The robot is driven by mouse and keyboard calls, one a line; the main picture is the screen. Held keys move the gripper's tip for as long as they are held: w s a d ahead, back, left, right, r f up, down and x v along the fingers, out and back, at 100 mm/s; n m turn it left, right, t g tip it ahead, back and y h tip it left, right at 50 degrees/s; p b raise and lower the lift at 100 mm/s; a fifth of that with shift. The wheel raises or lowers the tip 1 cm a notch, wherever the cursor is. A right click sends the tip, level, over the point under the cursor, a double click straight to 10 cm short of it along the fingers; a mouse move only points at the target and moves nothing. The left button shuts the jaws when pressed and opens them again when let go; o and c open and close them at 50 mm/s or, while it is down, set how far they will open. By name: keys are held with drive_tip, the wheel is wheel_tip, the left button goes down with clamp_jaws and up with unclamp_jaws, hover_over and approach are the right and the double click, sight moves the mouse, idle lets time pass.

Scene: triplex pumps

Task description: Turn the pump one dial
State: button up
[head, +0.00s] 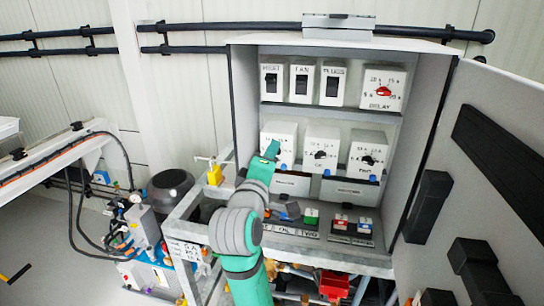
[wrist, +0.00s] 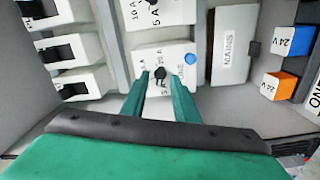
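The pump one dial is a small dark knob (wrist: 160,77) on a white box (wrist: 165,60) lettered "ONE", with a blue lamp (wrist: 190,58) beside it. In the head view its box (head: 285,133) is the leftmost of the middle shelf, and my gripper hides the knob. My gripper (wrist: 160,80) has its two green fingers apart, one on either side of the knob. Gaps seem to show between knob and fingers; whether either touches is unclear. My gripper also shows in the head view (head: 272,150), reaching into the cabinet.
Two similar dial boxes (head: 321,145) (head: 367,152) stand to the right. Above are three switch boxes (head: 302,83) and the red delay dial (head: 384,90). The mains panel (wrist: 230,45) and coloured 24 V blocks (wrist: 295,40) lie below. The open cabinet door (head: 490,150) bounds the right.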

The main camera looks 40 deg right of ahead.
drive_tip(key=v, duration=1)
drive_tip(key=shift+s+a, duration=0.25)
drive_tip(key=shift+a, duration=0.05)
